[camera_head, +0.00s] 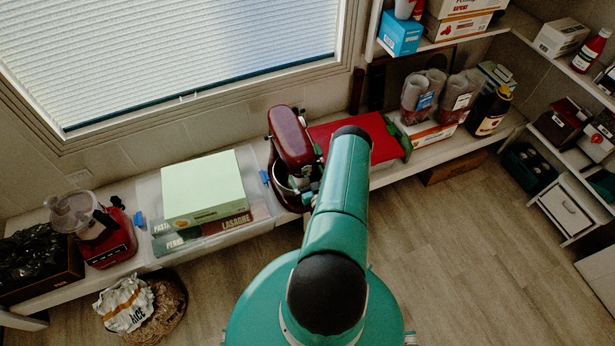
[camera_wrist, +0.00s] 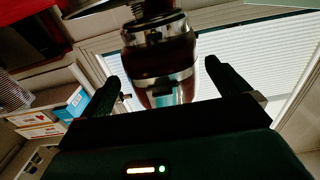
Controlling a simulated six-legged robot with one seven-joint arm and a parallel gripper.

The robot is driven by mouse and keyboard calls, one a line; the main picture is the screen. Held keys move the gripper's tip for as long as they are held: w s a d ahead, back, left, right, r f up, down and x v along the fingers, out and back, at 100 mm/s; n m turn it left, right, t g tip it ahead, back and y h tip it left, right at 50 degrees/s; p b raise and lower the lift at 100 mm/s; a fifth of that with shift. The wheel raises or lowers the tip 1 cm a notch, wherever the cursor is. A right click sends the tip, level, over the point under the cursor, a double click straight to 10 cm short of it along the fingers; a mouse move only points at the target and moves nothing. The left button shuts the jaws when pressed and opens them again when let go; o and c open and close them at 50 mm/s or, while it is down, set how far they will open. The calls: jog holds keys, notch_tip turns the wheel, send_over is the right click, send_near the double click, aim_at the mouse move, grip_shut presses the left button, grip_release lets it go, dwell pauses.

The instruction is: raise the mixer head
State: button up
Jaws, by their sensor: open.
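The dark red stand mixer (camera_head: 290,140) stands on the low shelf below the window. Its head lies over a metal bowl (camera_head: 283,183); the head looks lowered, though its exact tilt is hard to tell. In the wrist view the mixer head (camera_wrist: 160,62) shows from below, dark red with a chrome band, between and beyond my fingers. My gripper (camera_wrist: 165,78) is open, one finger on each side of the head in the picture. I cannot tell whether either finger touches it. In the head view my green arm hides most of the gripper beside the mixer's front.
Left of the mixer is a clear bin (camera_head: 153,210) with a pale green box (camera_head: 203,188) and pasta boxes. A red flat item (camera_head: 350,135) lies close on its right. A red food processor (camera_head: 108,245) stands further left. Floor (camera_head: 460,240) on the right is clear.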

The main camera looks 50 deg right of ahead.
jog(key=c, duration=1.1)
jog(key=w+r+g, duration=0.1)
jog(key=r, duration=0.3)
jog(key=w+d+r+g+y, duration=0.1)
jog(key=r, duration=0.3)
jog(key=w+d+r+g+y, duration=0.1)
jog(key=w+r+g, duration=0.1)
jog(key=r, duration=0.2)
jog(key=shift+d+r, duration=0.15)
jog(key=shift+r, duration=0.1)
jog(key=w+d+r+g+y, duration=0.1)
jog(key=w+d+r, duration=0.2)
jog(key=w+r, duration=0.3)
jog(key=shift+d+r, duration=0.25)
jog(key=shift+r, duration=0.6)
jog(key=o, duration=1.1)
jog(key=shift+s+f, duration=0.1)
notch_tip(320, 180, up, 7)
send_over(303, 156)
jog(key=s+a, duration=0.3)
jog(key=s, duration=0.1)
jog(key=shift+s+d+f, duration=0.15)
